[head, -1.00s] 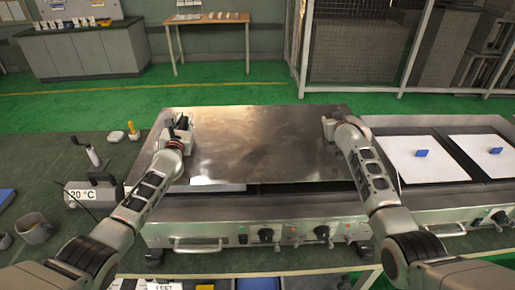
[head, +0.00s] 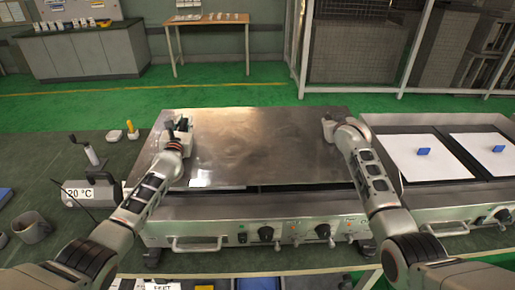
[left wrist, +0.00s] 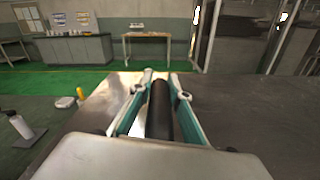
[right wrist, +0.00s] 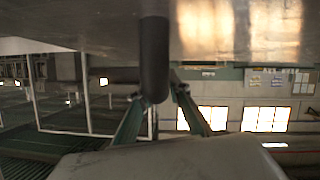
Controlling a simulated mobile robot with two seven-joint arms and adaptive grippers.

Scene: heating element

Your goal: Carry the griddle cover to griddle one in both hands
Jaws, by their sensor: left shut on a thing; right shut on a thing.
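The griddle cover (head: 255,150) is a broad, flat, shiny metal sheet with a dark handle near each side. In the head view it lies level over the left griddle unit (head: 290,215), hiding most of its top; whether it touches cannot be told. My left gripper (head: 179,130) is shut on the cover's left handle, a dark bar (left wrist: 160,108) between the fingers in the left wrist view. My right gripper (head: 331,126) is shut on the right handle, which shows as a dark bar (right wrist: 154,60) in the right wrist view. Which unit is griddle one cannot be told.
A grey device (head: 92,192) marked 20 °C, a mug (head: 33,227) and a yellow-topped bottle (head: 132,130) are on the bench at left. Open green floor lies behind.

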